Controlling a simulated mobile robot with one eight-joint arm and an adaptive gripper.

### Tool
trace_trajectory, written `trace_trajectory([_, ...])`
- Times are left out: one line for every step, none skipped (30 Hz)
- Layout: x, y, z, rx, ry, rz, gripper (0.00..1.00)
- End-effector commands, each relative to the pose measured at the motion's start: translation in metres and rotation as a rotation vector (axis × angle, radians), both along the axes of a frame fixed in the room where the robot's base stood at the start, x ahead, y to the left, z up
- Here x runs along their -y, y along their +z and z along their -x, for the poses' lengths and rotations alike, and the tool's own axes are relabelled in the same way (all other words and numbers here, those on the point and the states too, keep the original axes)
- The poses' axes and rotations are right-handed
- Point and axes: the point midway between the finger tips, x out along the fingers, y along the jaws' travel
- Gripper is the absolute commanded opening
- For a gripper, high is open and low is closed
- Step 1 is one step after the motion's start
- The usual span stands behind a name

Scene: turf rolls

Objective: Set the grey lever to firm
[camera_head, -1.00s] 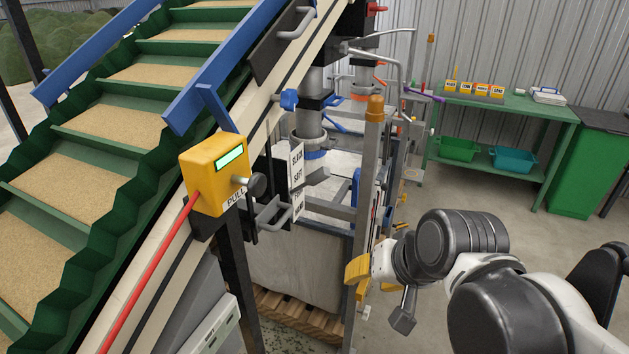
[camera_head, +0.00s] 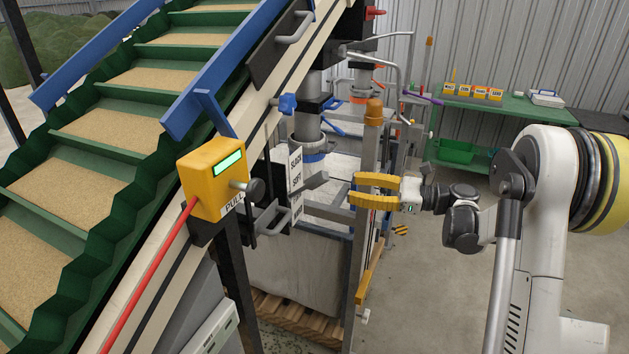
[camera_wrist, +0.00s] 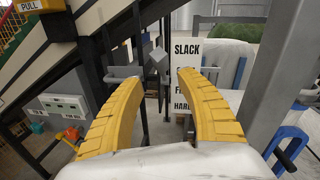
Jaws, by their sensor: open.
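The label plate (camera_head: 296,185) stands on the machine's frame. In the wrist view the plate (camera_wrist: 187,50) reads SLACK at the top and HARD at the bottom, and a finger covers part of the words between. A grey block-shaped piece (camera_head: 315,180), which looks like the grey lever's end, shows beside the plate at about the SOFT row. The wrist view shows it as a grey diamond (camera_wrist: 158,57) between and beyond my fingertips. My gripper (camera_head: 356,189) has yellow fingers pointing left towards it. They are open, empty and appear apart from it. The lever's pivot is unclear.
A yellow box (camera_head: 212,180) with a PULL sign and a grey U-shaped handle (camera_head: 265,220) are left of the plate. An upright post (camera_head: 366,160) with an orange cap stands close behind my fingers. A green bench (camera_head: 540,112) is far right.

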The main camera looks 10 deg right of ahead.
Motion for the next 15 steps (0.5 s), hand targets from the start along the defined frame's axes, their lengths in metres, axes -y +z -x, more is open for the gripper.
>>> trace_trajectory([0.001,-0.001,-0.001,-0.005,0.002,-0.015,0.44])
trace_trajectory([0.001,-0.002,-0.002,-0.007,0.002,-0.021,0.44])
trace_trajectory([-0.002,-0.002,-0.003,-0.007,0.004,-0.024,0.44])
trace_trajectory([-0.005,-0.002,-0.005,-0.008,0.004,-0.025,0.44])
trace_trajectory([-0.008,-0.002,-0.006,-0.008,0.004,-0.025,0.44])
trace_trajectory([-0.014,-0.002,-0.009,-0.007,0.004,-0.024,0.44])
trace_trajectory([-0.019,-0.003,-0.011,-0.007,0.006,-0.024,0.44])
trace_trajectory([-0.025,-0.003,-0.013,-0.008,0.006,-0.023,0.44])
trace_trajectory([-0.032,-0.003,-0.017,-0.008,0.005,-0.023,0.44])
trace_trajectory([-0.038,-0.003,-0.020,-0.007,0.007,-0.022,0.44])
trace_trajectory([-0.044,-0.003,-0.022,-0.007,0.006,-0.023,0.44])
trace_trajectory([-0.051,-0.003,-0.026,-0.007,0.006,-0.023,0.44])
trace_trajectory([-0.057,-0.003,-0.029,-0.007,0.006,-0.023,0.44])
trace_trajectory([-0.061,-0.003,-0.031,-0.007,0.004,-0.022,0.44])
trace_trajectory([-0.068,-0.003,-0.034,-0.007,0.005,-0.022,0.44])
